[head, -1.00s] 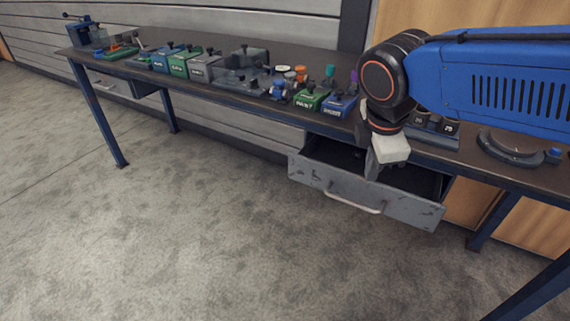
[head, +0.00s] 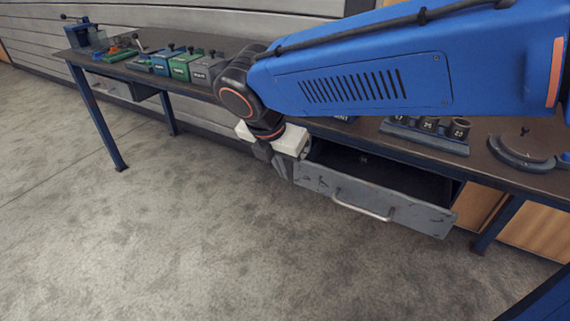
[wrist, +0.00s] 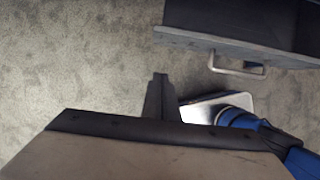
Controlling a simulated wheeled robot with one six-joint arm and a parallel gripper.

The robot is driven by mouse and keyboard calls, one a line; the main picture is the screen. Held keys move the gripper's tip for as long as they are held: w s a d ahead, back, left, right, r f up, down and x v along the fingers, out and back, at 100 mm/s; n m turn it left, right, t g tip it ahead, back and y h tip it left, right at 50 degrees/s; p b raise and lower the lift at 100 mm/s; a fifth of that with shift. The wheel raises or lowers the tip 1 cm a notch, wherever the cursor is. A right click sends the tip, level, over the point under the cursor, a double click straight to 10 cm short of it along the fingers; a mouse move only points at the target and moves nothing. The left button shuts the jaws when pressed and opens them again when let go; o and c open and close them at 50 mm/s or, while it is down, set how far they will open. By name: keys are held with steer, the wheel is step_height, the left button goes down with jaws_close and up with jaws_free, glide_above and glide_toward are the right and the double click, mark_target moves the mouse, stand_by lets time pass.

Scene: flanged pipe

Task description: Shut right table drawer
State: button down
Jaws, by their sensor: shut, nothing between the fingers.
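The right table drawer (head: 372,202) is grey with a light bar handle (head: 362,207). It is pulled out from under the workbench, and its dark inside shows from above. It also shows at the upper right of the wrist view (wrist: 245,45), handle included. My gripper (head: 282,168) is beside the drawer's left front corner in the head view, pointing down, shut and empty. In the wrist view my gripper's fingertips (wrist: 160,78) are together over the floor, apart from the drawer front. Whether the gripper touches the drawer's left corner is unclear in the head view.
The dark workbench (head: 480,148) carries several small labelled boxes (head: 180,66), a socket rack (head: 425,135) and a curved grey part (head: 522,152). A left drawer (head: 108,88) is at the far end. The floor in front is clear.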

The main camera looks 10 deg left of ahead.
mark_target(315, 149)
steer(key=w+f, duration=0.1)
steer(key=f, duration=0.1)
steer(key=w+d+f, duration=0.1)
steer(key=w+f, duration=0.1)
steer(key=w+d+f, duration=0.1)
steer(key=w+f, duration=0.1)
steer(key=shift+f, duration=0.3)
steer(key=shift+w+d, duration=0.15)
steer(key=shift+w, duration=0.5)
steer(key=w+d, duration=0.1)
steer(key=w, duration=0.2)
steer(key=w+d, duration=0.1)
steer(key=w, duration=0.2)
steer(key=w+d, duration=0.1)
steer(key=w, duration=0.3)
steer(key=shift+w+d, duration=0.1)
steer(key=shift+d, duration=0.3)
steer(key=shift+w+r, duration=0.15)
steer(key=shift+w, duration=0.05)
